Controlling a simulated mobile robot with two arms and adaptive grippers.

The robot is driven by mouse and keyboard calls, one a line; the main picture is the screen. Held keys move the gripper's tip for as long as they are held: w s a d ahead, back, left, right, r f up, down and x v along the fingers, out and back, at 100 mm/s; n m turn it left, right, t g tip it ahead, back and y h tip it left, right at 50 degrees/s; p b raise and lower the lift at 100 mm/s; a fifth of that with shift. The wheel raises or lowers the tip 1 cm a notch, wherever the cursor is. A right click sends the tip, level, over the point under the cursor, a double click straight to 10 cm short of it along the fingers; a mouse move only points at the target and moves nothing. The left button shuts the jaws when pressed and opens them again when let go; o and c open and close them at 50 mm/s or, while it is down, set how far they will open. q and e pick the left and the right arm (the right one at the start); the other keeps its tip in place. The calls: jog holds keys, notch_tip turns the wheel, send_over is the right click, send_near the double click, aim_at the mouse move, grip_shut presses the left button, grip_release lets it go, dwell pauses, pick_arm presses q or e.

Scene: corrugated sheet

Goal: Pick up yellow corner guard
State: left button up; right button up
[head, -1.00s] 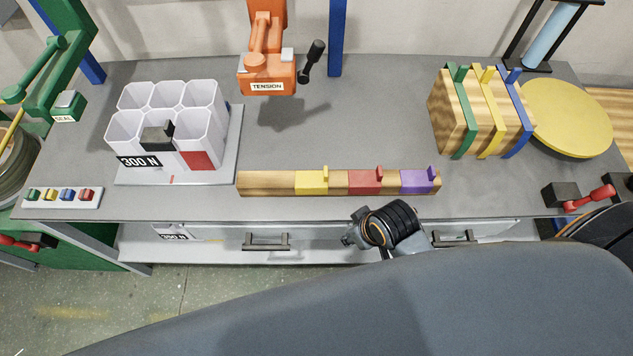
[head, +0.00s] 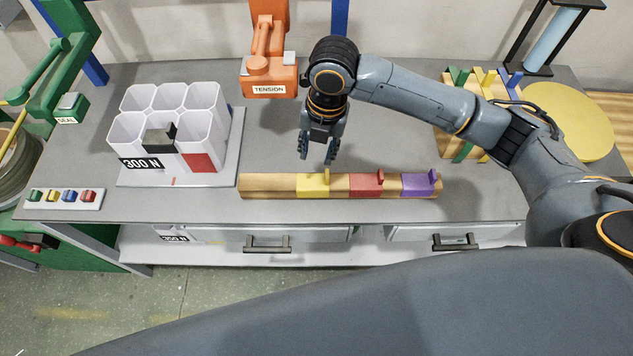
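A yellow corner guard (head: 311,186) with a small upright tab sits on the wooden bar (head: 266,187) near the table's front edge. It is beside a red guard (head: 364,186) and a purple guard (head: 420,185) on the same bar. My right gripper (head: 318,156) points down above the yellow guard, just behind it in the picture. Its two fingers are apart with nothing between them, and it does not appear to touch the guard. My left gripper is not in view.
A white cell holder (head: 140,133) marked 300 N stands at left. Wooden blocks with coloured strips and a yellow disc (head: 580,115) are at right, partly behind my arm. The tabletop (head: 270,140) around the bar is mostly clear.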

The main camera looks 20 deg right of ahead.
jog(key=d+r+n+h, duration=0.1)
jog(key=d+r+n, duration=0.1)
jog(key=d+r, duration=0.1)
jog(key=p, duration=0.1)
send_over(327, 176)
jog(key=f, duration=0.8)
jog(key=shift+d+f, duration=0.3)
jog(key=shift+d, duration=0.05)
jog(key=f, duration=0.1)
jog(key=f+p, duration=0.1)
jog(key=f, duration=0.1)
jog(key=f+p, duration=0.1)
jog(key=shift+a+f, duration=0.35)
jog(key=shift+f, duration=0.35)
grip_shut()
